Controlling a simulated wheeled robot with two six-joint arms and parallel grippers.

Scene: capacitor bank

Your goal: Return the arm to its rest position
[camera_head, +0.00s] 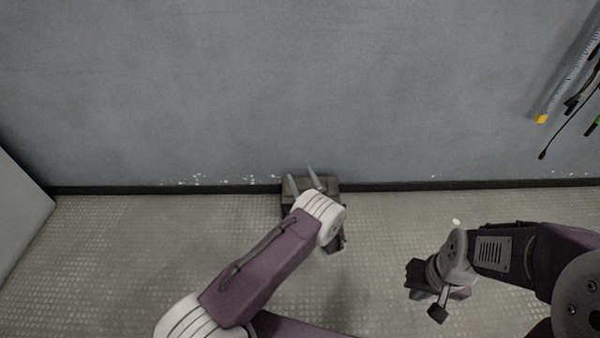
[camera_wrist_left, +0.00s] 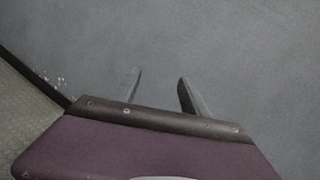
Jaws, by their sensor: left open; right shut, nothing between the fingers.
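My left gripper (camera_head: 303,176) is in the middle of the head view, in front of the foot of the grey wall. Its two grey fingers stand apart, open and empty. They also show apart in the left wrist view (camera_wrist_left: 160,88), with only bare wall beyond them. My left arm (camera_head: 262,262) is purple and white and reaches up from the bottom of the head view. My right gripper (camera_head: 418,292) is at the lower right of the head view, small and partly hidden by its own wrist. It is shut, and I see nothing held in it.
A plain grey wall (camera_head: 250,90) fills the upper part of the head view. A textured floor (camera_head: 110,250) is clear on the left. A pale panel (camera_head: 18,215) stands at the left edge. A blue strip with a yellow end (camera_head: 541,119) and dark cables (camera_head: 566,122) are at the upper right.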

